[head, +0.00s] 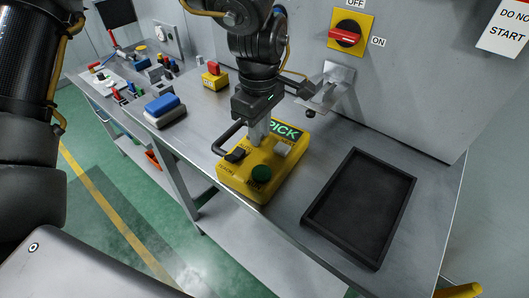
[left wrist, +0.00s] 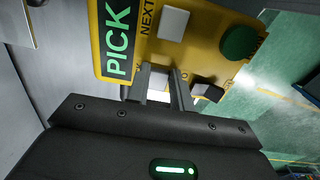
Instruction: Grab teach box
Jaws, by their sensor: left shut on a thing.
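The teach box (head: 246,179) is a yellow box with a green-lettered PICK display, a green round button, a white button, a black switch and a black handle on its left side. It is at the front edge of the steel bench, tilted in the picture; I cannot tell if it rests there or is slightly raised. My left gripper (head: 257,134) comes down from above and is shut on the teach box, between its display and black switch. In the left wrist view, the fingers (left wrist: 165,88) meet the yellow box (left wrist: 202,50). My right gripper is not in view.
An empty black tray (head: 318,205) lies right of the box on the steel bench (head: 291,197). A blue-topped block (head: 164,110), a yellow box with a red button (head: 215,76) and small parts sit to the left. A grey cabinet with a red switch (head: 345,37) stands behind.

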